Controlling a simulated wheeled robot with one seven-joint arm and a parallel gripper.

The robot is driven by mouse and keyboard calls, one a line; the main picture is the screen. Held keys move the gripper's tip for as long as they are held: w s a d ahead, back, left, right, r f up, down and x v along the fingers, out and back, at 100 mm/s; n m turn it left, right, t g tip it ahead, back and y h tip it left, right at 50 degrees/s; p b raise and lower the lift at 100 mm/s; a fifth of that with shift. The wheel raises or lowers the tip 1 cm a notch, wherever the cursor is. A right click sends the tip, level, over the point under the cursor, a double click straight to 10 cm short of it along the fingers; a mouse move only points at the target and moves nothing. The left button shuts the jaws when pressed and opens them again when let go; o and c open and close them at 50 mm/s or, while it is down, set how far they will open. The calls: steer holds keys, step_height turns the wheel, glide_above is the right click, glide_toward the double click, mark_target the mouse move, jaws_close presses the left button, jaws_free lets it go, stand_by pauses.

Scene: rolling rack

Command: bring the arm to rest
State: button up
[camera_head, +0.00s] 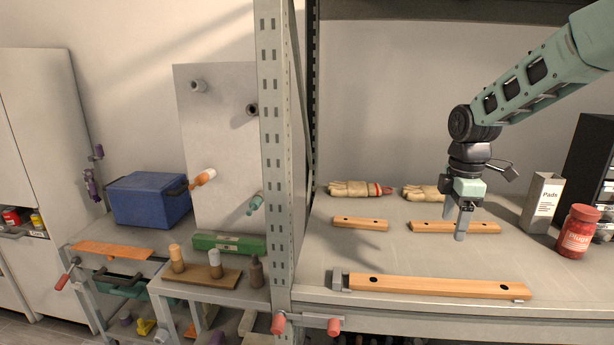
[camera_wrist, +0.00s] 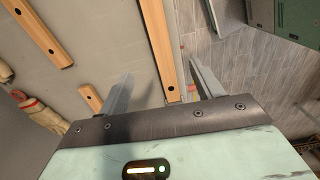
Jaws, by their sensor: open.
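My arm reaches in from the upper right in the head view, and my gripper (camera_head: 462,222) points down over the shelf surface (camera_head: 400,255). It is open and empty. In the head view its fingers overlap the far right wooden bar (camera_head: 428,227); I cannot tell whether they touch it. In the wrist view my gripper (camera_wrist: 160,85) shows two spread grey fingers with nothing held between them. The long front wooden bar (camera_wrist: 160,45) lies beyond the fingers, near the shelf edge.
A red jar (camera_head: 577,232) and a white Pads box (camera_head: 541,203) stand right of my gripper. Gloves (camera_head: 355,189) lie at the back. A rack upright (camera_head: 277,150) stands left. A short wooden bar (camera_head: 360,223) and the front bar (camera_head: 440,287) leave bare shelf between them.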

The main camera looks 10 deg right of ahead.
steer(key=s+a+f+m+b, duration=0.1)
steer(key=s+a, duration=0.4)
steer(key=a, duration=0.4)
steer(key=s+a+f+m+b, duration=0.1)
steer(key=s+a+b, duration=0.1)
steer(key=s+a, duration=0.5)
steer(key=s+a+f+m, duration=0.1)
steer(key=s+a, duration=0.2)
steer(key=s, duration=0.3)
steer(key=s+a+f+m+b, duration=0.1)
steer(key=s+a+f+m, duration=0.1)
steer(key=s, duration=0.4)
steer(key=s+a+f+m+b, duration=0.1)
steer(key=s+a, duration=0.4)
steer(key=s, duration=0.1)
steer(key=shift+s+f+m+y, duration=0.25)
steer(key=shift+s+m+y, duration=0.05)
steer(key=shift+s+m, duration=0.1)
